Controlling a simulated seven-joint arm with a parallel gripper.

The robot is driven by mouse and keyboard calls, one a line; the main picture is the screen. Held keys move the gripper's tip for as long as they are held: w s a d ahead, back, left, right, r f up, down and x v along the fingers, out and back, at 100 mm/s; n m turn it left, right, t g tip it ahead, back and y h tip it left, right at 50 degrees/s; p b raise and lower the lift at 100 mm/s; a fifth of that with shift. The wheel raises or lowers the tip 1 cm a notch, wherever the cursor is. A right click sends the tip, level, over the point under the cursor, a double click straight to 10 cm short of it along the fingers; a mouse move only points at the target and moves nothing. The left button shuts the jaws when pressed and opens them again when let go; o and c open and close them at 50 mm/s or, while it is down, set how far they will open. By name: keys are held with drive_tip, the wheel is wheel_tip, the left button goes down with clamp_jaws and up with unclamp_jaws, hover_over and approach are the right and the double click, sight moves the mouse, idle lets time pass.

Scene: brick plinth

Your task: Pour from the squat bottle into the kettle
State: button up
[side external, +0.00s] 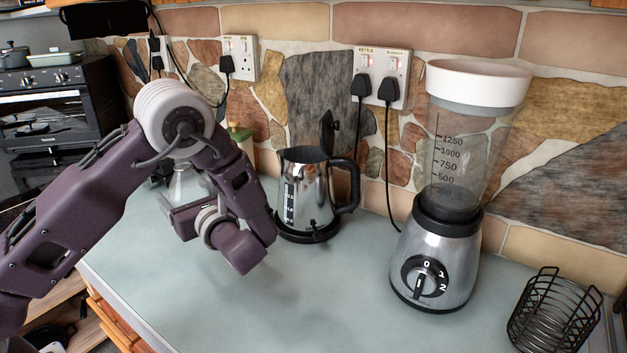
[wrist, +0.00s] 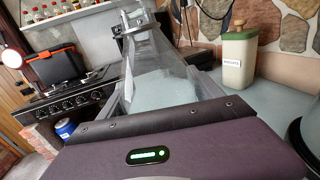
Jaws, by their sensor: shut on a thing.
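The squat bottle (side external: 186,184) is clear and see-through. It shows beside my wrist in the side external view, left of the kettle. My gripper (side external: 180,202) is shut on it, partly hidden by my own arm. In the wrist view the clear bottle (wrist: 160,78) fills the middle, beyond my dark wrist housing. I cannot tell how full it is or whether its base touches the counter. The kettle (side external: 304,190) is shiny metal with a black handle on its right. It stands upright with its lid (side external: 328,132) raised. The bottle is apart from it.
A blender (side external: 438,265) stands on the counter (side external: 290,310) right of the kettle, with a black wire rack (side external: 552,315) farther right. A pale canister with a green lid (wrist: 238,58) stands by the wall. The counter's front middle is clear. A stove (wrist: 75,105) is beyond.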

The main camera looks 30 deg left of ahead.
drive_tip(key=w+d+r+m+t+h, duration=0.3)
drive_tip(key=w+d+m+t+h, duration=0.15)
drive_tip(key=w+d, duration=0.3)
drive_tip(key=w+d+r+m+t+h, duration=0.3)
drive_tip(key=w+d+m+t+h, duration=0.1)
drive_tip(key=w+d+t, duration=0.3)
drive_tip(key=w+d+r+m+h, duration=0.3)
drive_tip(key=d+r+m+h, duration=0.1)
drive_tip(key=r+h, duration=0.2)
drive_tip(key=w+d+r+m+t+h, duration=0.1)
drive_tip(key=w+d+r+m+h, duration=0.3)
drive_tip(key=r+h, duration=0.3)
drive_tip(key=shift+w+d+r+m, duration=0.2)
drive_tip(key=shift+r+m, duration=0.55)
drive_tip(key=shift+r, duration=0.2)
drive_tip(key=shift+h, duration=0.25)
